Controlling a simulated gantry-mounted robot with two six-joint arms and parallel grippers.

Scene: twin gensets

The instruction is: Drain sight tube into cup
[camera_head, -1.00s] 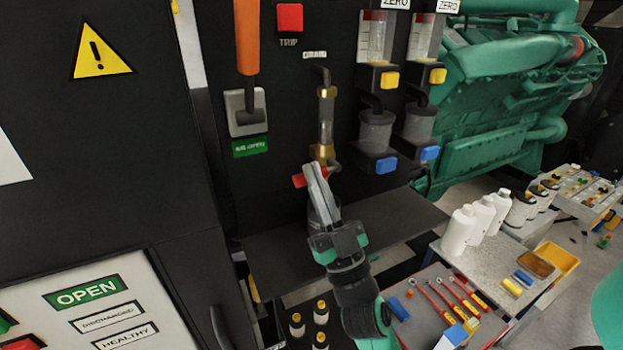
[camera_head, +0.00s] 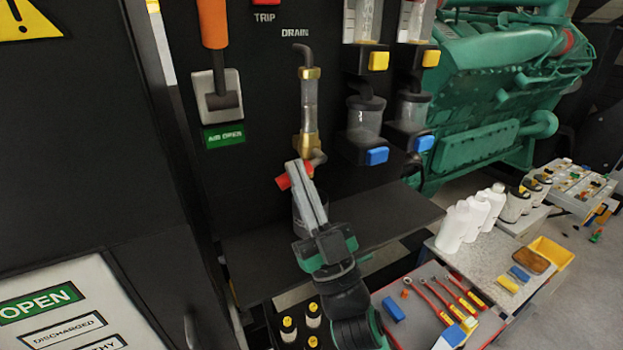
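The sight tube (camera_head: 310,106) is a clear upright tube with brass ends, below the DRAIN label on the black panel. A red valve handle (camera_head: 283,182) shows at its lower end. A cup (camera_head: 297,216), dark and see-through, stands on the black shelf below the tube, partly hidden by my gripper. My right gripper (camera_head: 299,172) reaches up from below, its grey fingers in front of the valve and close to the red handle. The fingers look close together; I cannot tell whether they grip the handle. My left gripper is not in view.
The black shelf (camera_head: 375,222) has free room to the right of the cup. Two clear bowls with blue buttons (camera_head: 377,156) hang right of the tube.

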